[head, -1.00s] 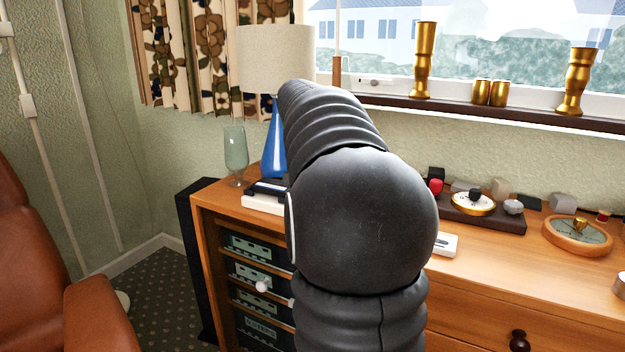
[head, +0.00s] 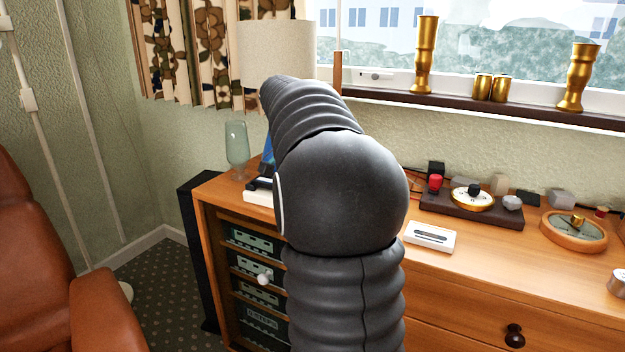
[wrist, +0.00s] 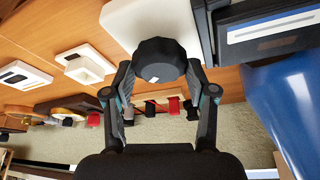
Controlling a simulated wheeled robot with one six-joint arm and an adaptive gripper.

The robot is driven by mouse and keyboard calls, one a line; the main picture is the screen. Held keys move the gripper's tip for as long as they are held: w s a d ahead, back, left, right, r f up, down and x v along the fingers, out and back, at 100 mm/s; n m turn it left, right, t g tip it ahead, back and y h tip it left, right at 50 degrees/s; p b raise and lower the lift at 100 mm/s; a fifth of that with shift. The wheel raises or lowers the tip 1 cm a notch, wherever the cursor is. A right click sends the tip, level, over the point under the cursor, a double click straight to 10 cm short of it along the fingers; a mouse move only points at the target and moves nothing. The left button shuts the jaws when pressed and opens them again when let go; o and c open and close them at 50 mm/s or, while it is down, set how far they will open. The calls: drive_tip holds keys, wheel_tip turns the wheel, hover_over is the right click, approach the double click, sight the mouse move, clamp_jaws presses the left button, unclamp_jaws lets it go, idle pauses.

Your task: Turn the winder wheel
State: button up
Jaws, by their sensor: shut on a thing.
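In the wrist view a black faceted knob with a small white mark, which looks like the winder wheel (wrist: 160,61), is beside a white housing (wrist: 150,18). My gripper (wrist: 160,75) has one finger on each side of the knob and is shut on it. The knob hides part of the housing. In the head view my arm hides the gripper and the knob. Part of a white unit with a black top (head: 258,196) shows left of my arm; I cannot tell if it is the same housing.
A blue lamp base (wrist: 292,115) and a dark device (wrist: 268,38) are close to the gripper. On the wooden cabinet (head: 465,270) are a white slotted box (head: 430,236), a dial board (head: 472,208) and a round gauge (head: 573,231). A glass (head: 237,148) stands at the cabinet's left end.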

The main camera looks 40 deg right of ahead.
drive_tip(key=shift+f, duration=0.1)
drive_tip(key=o, duration=1.2)
drive_tip(key=shift+c, duration=0.2)
drive_tip(key=v, duration=1.2)
